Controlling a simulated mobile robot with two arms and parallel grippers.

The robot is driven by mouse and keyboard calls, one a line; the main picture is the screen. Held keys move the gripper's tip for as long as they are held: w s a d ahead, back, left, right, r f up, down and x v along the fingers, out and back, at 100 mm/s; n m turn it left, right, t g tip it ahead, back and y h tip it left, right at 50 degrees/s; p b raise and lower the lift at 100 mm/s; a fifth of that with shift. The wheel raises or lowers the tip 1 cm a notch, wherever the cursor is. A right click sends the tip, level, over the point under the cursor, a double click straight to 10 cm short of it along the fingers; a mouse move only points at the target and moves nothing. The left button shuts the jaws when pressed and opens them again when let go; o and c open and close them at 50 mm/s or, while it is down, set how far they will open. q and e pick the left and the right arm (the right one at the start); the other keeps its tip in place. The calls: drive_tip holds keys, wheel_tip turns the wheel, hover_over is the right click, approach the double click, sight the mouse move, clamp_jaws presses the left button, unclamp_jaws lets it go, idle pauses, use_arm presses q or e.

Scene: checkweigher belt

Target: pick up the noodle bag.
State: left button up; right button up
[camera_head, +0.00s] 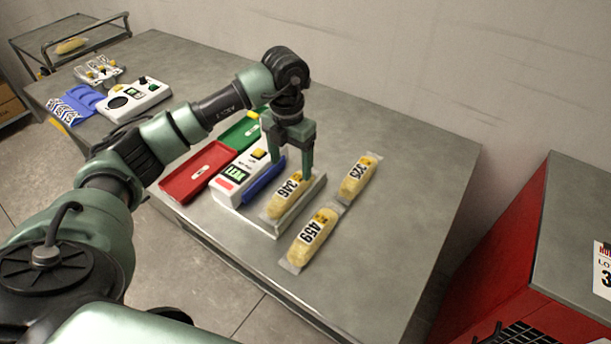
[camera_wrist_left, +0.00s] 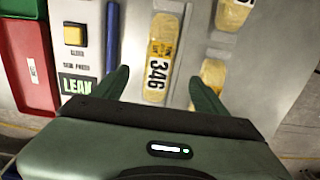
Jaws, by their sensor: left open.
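A noodle bag (camera_head: 284,201), yellow in clear wrap with a label reading 346, lies on the pale plate (camera_head: 272,231) of the checkweigher. My left gripper (camera_head: 292,172) is open and points down over this bag. In the left wrist view the bag (camera_wrist_left: 158,60) lies between the two open fingertips (camera_wrist_left: 160,78), with a gap on either side. I cannot tell exactly how high the fingertips are above it. Two similar bags lie on the table, one marked 459 (camera_head: 309,240) and one marked 325 (camera_head: 357,178). My right gripper is out of view.
The white display unit (camera_head: 226,190) with a blue bar (camera_head: 262,181) stands left of the bag. A red tray (camera_head: 190,178) and a green tray (camera_head: 238,134) are beyond it. The table (camera_head: 420,180) is clear at right. A red cabinet (camera_head: 510,290) stands beyond its right edge.

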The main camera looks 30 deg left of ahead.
sight(290, 185)
use_arm(q)
drive_tip(key=shift+w+a, duration=0.2)
drive_tip(key=shift+w, duration=0.05)
drive_tip(key=shift+s+f, duration=0.1)
drive_tip(key=shift+f, duration=0.1)
drive_tip(key=shift+s+d+f+p, duration=0.1)
drive_tip(key=shift+s+f+p, duration=0.2)
drive_tip(key=shift+f+p, duration=0.25)
drive_tip(key=shift+s+f+p, duration=0.25)
drive_tip(key=shift+f+p, duration=0.05)
drive_tip(key=shift+f, duration=0.35)
wheel_tip(290, 185, down, 3)
drive_tip(key=shift+w+d+r+p, duration=0.1)
drive_tip(key=shift+p, duration=0.45)
drive_tip(key=shift+w+f, duration=0.1)
drive_tip(key=shift+f, duration=0.65)
drive_tip(key=c, duration=1.2)
clamp_jaws()
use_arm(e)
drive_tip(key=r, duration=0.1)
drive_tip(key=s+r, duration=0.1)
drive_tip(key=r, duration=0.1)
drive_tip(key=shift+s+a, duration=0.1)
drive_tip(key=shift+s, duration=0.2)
